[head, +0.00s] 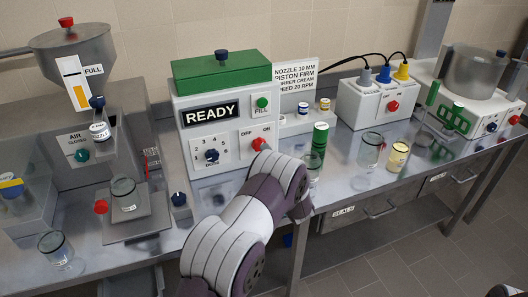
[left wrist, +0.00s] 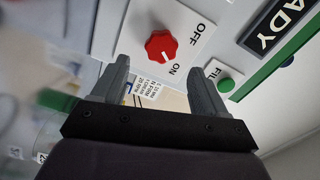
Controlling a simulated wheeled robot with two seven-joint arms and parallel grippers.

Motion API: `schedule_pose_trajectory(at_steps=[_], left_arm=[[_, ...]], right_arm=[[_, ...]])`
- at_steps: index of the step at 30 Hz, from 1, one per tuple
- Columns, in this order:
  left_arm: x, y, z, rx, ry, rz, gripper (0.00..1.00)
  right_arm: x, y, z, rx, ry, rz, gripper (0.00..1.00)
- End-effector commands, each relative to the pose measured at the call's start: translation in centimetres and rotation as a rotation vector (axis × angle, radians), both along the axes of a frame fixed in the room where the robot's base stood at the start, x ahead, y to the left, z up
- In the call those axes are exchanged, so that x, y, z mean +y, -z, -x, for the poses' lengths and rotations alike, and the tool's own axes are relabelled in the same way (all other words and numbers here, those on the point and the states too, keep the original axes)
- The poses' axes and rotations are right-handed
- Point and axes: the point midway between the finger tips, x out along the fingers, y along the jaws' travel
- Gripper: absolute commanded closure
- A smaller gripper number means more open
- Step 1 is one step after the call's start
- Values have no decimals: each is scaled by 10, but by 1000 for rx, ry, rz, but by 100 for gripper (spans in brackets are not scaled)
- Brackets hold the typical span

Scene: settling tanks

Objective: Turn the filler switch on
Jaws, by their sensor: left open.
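The filler is a white box (head: 184,130) with a green top and a READY display (head: 211,114). Its red switch knob (head: 258,144) sits below OFF and ON labels on the front. In the left wrist view the red knob (left wrist: 160,45) is seen close up, and its white mark appears to point towards ON. My left gripper (left wrist: 160,69) is open and empty. Its fingers are spread below the knob in that view, apart from it. In the head view my arm hides this gripper. My right gripper is not in view.
A green FILL button (left wrist: 226,85) is near one finger. A green cylinder (head: 319,140) and glass jars (head: 371,150) stand right of the filler. A hopper (head: 75,50) stands left. A white box with plugs (head: 360,105) is further right.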

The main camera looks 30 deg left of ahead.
Motion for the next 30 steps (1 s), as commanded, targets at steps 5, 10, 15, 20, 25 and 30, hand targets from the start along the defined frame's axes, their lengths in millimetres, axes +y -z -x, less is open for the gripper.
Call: schedule_pose_trajectory(at_steps=[5, 10, 15, 20, 25, 30], left_arm=[[-35, 1, 28, 0, 3, -1, 27], [-50, 1, 42, 0, 2, -1, 27], [-52, 0, 44, 1, 1, -1, 27], [-52, 0, 43, 1, 1, -1, 27], [-52, 0, 43, -1, 4, 5, 27], [-81, -13, 27, -19, 198, 352, 27]], right_arm=[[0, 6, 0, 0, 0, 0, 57], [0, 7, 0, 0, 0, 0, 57], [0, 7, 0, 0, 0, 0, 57], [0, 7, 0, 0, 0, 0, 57], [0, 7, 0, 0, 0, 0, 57], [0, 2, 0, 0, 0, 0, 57]])
